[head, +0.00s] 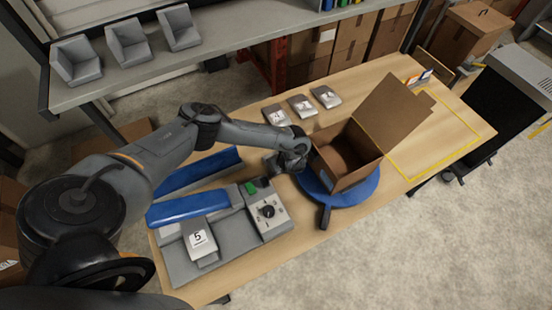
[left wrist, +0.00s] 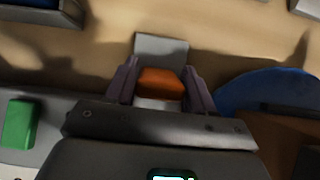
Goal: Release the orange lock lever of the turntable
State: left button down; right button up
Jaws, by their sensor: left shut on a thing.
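The orange lock lever (left wrist: 160,84) shows in the left wrist view between the two fingers of my left gripper (left wrist: 161,90), which is shut on it. A light grey block (left wrist: 160,47) lies just beyond the lever. The blue round turntable (head: 361,197) stands on the bench in the head view, and its blue edge also shows at the right in the left wrist view (left wrist: 262,86). In the head view my left gripper (head: 282,165) is low at the turntable's left side, and the lever is hidden there. My right gripper is not in view.
An open cardboard box (head: 356,178) sits on the turntable, its flap raised. A grey machine with a dark knob (head: 267,211) and green button (head: 250,187) stands to the left. Several small grey numbered blocks (head: 301,105) lie behind. A yellow outline marks bare bench (head: 425,145) at right.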

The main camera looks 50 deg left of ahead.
pick_arm(q)
jog(key=shift+c, duration=2.4)
grip_release()
jog(key=shift+d+r, duration=0.2)
jog(key=shift+r, duration=0.1)
jog(key=p+v, duration=0.2)
jog(key=v, duration=0.3)
jog(key=shift+r+p, duration=0.35)
jog(key=shift+r, duration=0.05)
jog(key=shift+p+v, duration=2.2)
jog(key=shift+p, duration=0.25)
jog(key=shift+d+f, duration=0.15)
jog(key=shift+d, duration=0.05)
